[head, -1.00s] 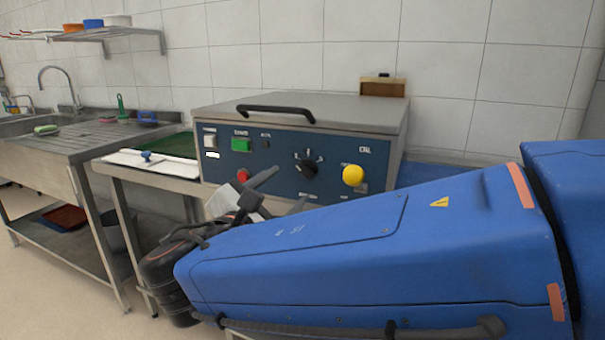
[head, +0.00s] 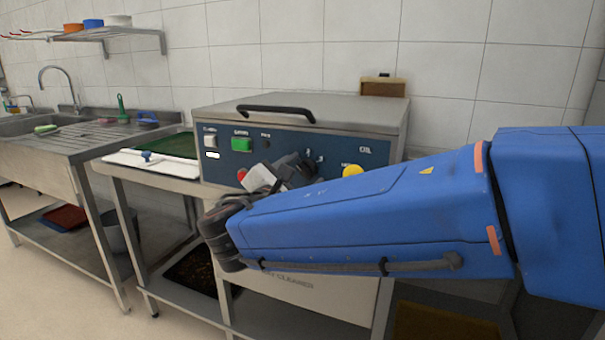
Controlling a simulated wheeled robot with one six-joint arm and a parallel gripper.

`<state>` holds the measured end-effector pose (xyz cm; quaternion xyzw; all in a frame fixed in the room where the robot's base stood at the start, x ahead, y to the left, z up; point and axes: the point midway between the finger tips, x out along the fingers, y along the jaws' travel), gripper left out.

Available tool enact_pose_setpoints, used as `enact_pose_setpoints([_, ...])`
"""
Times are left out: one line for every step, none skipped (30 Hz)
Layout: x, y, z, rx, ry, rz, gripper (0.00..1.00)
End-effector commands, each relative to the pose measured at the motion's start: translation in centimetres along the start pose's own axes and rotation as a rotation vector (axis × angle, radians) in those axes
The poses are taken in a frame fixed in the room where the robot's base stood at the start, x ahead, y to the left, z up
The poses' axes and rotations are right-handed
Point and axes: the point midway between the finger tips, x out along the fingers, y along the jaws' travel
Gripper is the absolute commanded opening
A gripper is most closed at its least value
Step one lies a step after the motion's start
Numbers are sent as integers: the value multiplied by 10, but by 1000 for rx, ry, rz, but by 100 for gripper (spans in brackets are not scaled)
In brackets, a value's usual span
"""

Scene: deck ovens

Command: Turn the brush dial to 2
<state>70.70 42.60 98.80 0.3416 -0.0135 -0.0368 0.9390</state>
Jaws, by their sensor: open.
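The brush dial is a black knob on the blue front panel (head: 345,158) of the steel-topped machine. My gripper (head: 304,168) is in front of it and hides almost all of it, so I cannot tell where its pointer stands. A few white scale marks show just above and to the right of the gripper. My gripper is open, its dark fingers pointing at the panel at dial height. I cannot tell whether the fingers touch the dial or stand around it.
A yellow knob (head: 352,170) sits right of the dial, partly behind my arm. A red button (head: 242,174), a green switch (head: 241,144) and a white switch (head: 210,140) are to the left. A black lid handle (head: 275,110) is above. A sink (head: 40,122) stands far left.

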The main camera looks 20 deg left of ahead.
Motion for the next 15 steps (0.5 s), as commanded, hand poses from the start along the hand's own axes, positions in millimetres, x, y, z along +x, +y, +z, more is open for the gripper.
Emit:
enact_pose_setpoints([0,0,0,0,0,0,55])
enact_pose_setpoints([0,0,0,0,0,0,50])
enact_pose_setpoints([0,0,0,0,0,0,40])
enact_pose_setpoints([0,0,0,0,0,0,33])
enact_pose_setpoints([0,0,0,0,0,0,26])
enact_pose_setpoints([0,0,0,0,0,0,16])
enact_pose_setpoints([0,0,0,0,0,0,14])
enact_pose_setpoints([0,0,0,0,0,0,14])
enact_pose_setpoints([0,0,0,0,0,0,14])
enact_pose_setpoints([0,0,0,0,0,0,14])
enact_pose_setpoints([0,0,0,1,0,0,14])
enact_pose_setpoints([0,0,0,4,0,0,14])
enact_pose_setpoints([0,0,0,7,0,0,14])
enact_pose_setpoints([0,0,0,11,0,0,14])
enact_pose_setpoints([0,0,0,20,0,0,14])
